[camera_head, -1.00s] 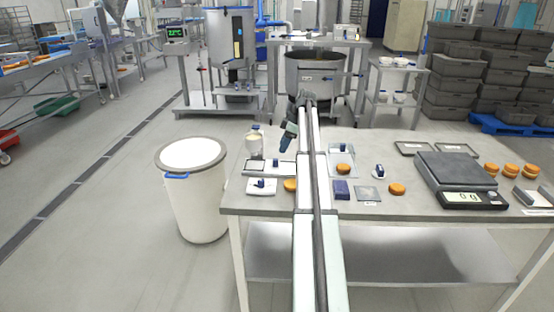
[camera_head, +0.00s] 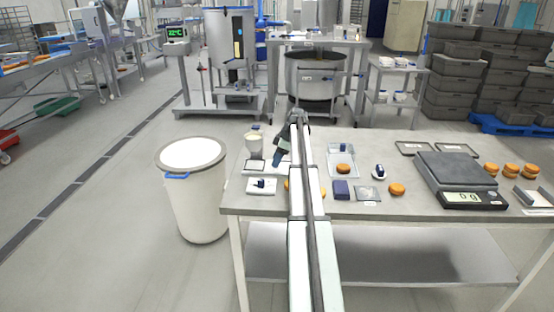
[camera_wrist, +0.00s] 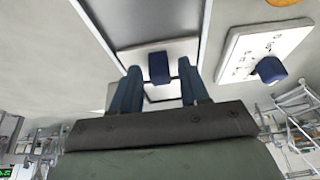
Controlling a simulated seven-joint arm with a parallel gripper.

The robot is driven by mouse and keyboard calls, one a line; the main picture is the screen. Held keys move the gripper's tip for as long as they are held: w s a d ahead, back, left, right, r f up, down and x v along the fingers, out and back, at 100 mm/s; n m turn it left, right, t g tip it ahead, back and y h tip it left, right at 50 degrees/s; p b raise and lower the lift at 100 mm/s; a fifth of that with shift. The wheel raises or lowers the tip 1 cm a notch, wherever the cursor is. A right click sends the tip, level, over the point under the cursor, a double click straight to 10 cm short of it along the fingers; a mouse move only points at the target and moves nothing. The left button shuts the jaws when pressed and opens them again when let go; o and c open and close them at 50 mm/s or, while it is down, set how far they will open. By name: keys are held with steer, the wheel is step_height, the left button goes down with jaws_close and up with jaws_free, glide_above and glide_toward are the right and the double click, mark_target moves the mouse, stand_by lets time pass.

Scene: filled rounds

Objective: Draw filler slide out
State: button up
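In the wrist view a white slide plate (camera_wrist: 182,50) with a dark blue knob (camera_wrist: 158,68) sits at the end of a grey, metal-edged frame (camera_wrist: 160,22). My gripper (camera_wrist: 160,84) is open, with one dark finger on each side of that knob. A gap shows between knob and fingers, and I cannot tell whether the fingertips are level with it. In the head view my gripper (camera_head: 277,160) is low over the left part of the table, at the framed piece (camera_head: 254,166), which my arm partly hides.
A white plate with a blue knob lies close by, in the head view (camera_head: 262,186) and wrist view (camera_wrist: 265,48). Right of my arm are a tray (camera_head: 343,153), a blue block (camera_head: 341,190), orange rounds (camera_head: 397,189) and a scale (camera_head: 457,172). A white bin (camera_head: 196,195) stands left.

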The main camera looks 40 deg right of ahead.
jaws_close()
stand_by(0.4)
steer(key=s+d, duration=0.8)
steer(key=shift+s+d, duration=0.1)
steer(key=shift+c, duration=1)
jaws_free()
steer(key=shift+s+d, duration=0.1)
steer(key=o, duration=0.3)
steer(key=shift+o, duration=0.2)
steer(key=v, duration=1.3)
steer(key=shift+r, duration=0.4)
